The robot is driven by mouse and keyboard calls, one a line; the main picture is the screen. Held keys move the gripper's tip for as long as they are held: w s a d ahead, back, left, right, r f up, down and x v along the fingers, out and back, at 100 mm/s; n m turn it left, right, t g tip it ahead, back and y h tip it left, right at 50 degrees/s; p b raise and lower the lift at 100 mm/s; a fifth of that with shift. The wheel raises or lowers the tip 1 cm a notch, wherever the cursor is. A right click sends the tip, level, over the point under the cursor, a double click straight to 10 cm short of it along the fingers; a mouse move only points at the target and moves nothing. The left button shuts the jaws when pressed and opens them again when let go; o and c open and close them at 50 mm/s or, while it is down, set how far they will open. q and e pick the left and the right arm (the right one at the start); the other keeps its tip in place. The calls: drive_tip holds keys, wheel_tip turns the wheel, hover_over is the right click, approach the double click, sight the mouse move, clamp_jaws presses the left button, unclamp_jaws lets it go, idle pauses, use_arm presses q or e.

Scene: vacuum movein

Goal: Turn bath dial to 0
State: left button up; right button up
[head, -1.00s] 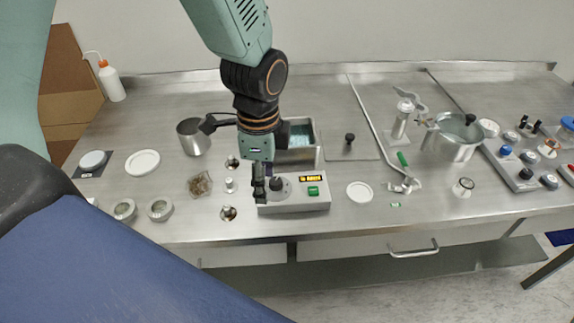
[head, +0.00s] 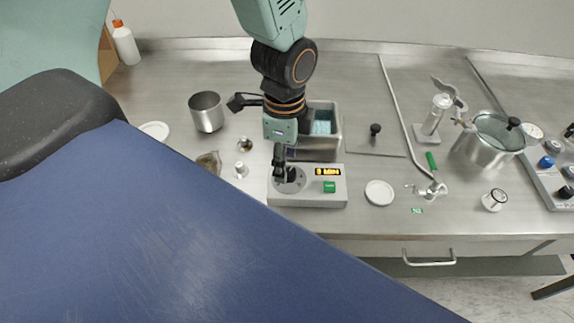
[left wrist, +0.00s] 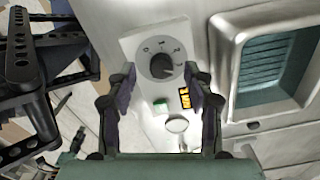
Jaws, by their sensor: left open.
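The bath control box (head: 335,196) is a pale grey unit on the steel bench, with a round dial, a lit orange display (head: 328,171) and a green button (head: 329,187). Its display text is too small to read surely. My left gripper (head: 282,172) points down at the dial (head: 291,183) and partly hides it in the head view. In the left wrist view the dial (left wrist: 161,66) is a dark knob on a pale marked plate. It lies between the spread fingertips of my left gripper (left wrist: 160,75), which looks empty. Contact cannot be told. My right gripper is not in view.
The water bath (head: 335,150) stands right behind the box. A metal beaker (head: 207,112) is at the left, a white disc (head: 379,192) at the right. A lidded pot (head: 490,145) stands farther right. Bare bench lies between the box and the disc.

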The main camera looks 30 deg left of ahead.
sight(292, 172)
use_arm(q)
drive_tip(key=shift+w+d+f, duration=0.15)
drive_tip(key=shift+d+f, duration=0.25)
drive_tip(key=shift+f, duration=0.25)
drive_tip(key=shift+w+d+f, duration=0.1)
drive_tip(key=shift+d+f, duration=0.25)
drive_tip(key=shift+f, duration=0.25)
drive_tip(key=shift+s+a+f, duration=0.15)
drive_tip(key=shift+s+a, duration=0.1)
drive_tip(key=shift+a, duration=0.4)
drive_tip(key=shift+w+d, duration=0.25)
drive_tip(key=shift+d, duration=0.3)
drive_tip(key=c, duration=0.5)
drive_tip(key=shift+s+a, duration=0.15)
drive_tip(key=shift+a, duration=0.2)
drive_tip(key=c, duration=0.5)
clamp_jaws()
